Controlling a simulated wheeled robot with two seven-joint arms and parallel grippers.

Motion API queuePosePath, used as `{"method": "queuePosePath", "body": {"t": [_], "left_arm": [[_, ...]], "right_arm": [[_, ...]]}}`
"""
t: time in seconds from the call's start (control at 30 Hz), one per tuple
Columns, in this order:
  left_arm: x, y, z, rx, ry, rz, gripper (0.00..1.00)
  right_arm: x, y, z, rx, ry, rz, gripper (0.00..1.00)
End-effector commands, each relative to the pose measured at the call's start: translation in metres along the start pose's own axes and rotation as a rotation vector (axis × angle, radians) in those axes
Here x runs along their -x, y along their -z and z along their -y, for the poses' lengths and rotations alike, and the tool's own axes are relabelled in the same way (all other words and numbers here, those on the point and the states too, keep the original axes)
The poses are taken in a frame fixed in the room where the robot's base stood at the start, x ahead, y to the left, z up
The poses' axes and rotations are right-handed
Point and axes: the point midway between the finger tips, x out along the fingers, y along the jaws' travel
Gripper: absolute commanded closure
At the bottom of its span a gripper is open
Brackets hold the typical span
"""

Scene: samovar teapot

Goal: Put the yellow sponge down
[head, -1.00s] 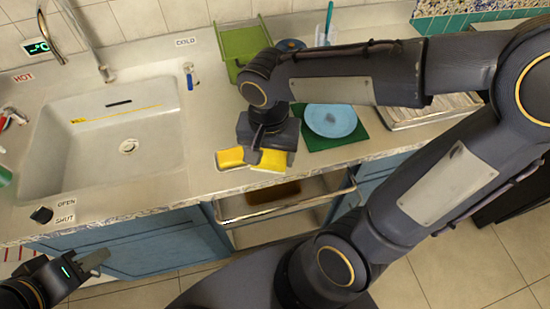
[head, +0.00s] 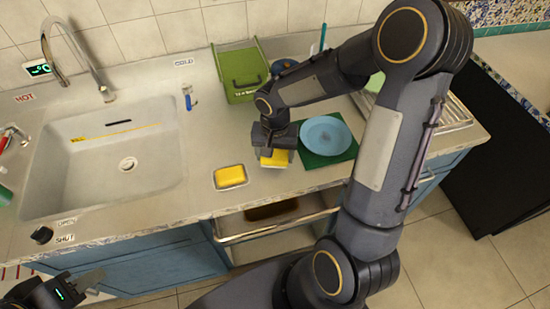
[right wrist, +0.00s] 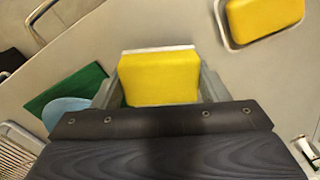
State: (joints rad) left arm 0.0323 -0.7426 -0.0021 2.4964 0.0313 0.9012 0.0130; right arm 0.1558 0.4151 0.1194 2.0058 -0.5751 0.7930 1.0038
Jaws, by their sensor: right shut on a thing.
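A yellow sponge (head: 275,158) is held in my right gripper (head: 275,152) over the counter, left of the blue plate. In the right wrist view the sponge (right wrist: 160,78) sits between the two fingers, with a pale layer along its far edge. Whether its underside touches the counter cannot be told. A second yellow sponge (head: 230,176) lies in a small dish (head: 218,188) near the counter's front edge; it also shows in the right wrist view (right wrist: 262,18). My left gripper (head: 88,283) is low at the left, in front of the cabinet, with its jaw gap unclear.
A blue plate (head: 326,134) lies on a green mat (head: 318,162) just right of the held sponge. A green rack (head: 240,72) stands behind, and the sink (head: 100,185) is at the left. Below the counter is an open drawer (head: 280,228). Bare counter lies between sink and dish.

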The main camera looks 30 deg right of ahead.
Motion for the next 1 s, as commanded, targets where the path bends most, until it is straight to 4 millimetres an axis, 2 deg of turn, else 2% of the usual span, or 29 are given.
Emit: {"method": "queuePosePath", "body": {"t": [0.23, 0.63, 0.67, 0.8, 1.0], "left_arm": [[0.001, 0.000, 0.000, 0.000, 0.000, 0.000, 0.64], [-0.004, -0.002, 0.002, 0.000, 0.000, 0.000, 0.64], [-0.003, -0.002, 0.001, 0.000, 0.000, 0.000, 0.64], [-0.003, -0.001, 0.001, 0.000, 0.000, 0.000, 0.64], [-0.003, -0.001, 0.001, 0.000, 0.000, 0.000, 0.64]], "right_arm": [[-0.032, 0.002, -0.001, -0.001, -0.001, 0.002, 0.54], [-0.038, 0.002, 0.000, -0.001, 0.000, -0.001, 0.54], [-0.036, 0.002, 0.000, -0.001, 0.000, 0.000, 0.29], [-0.036, 0.002, 0.000, -0.001, 0.000, 0.000, 0.11], [-0.036, 0.002, 0.000, -0.001, 0.000, 0.000, 0.11]]}}
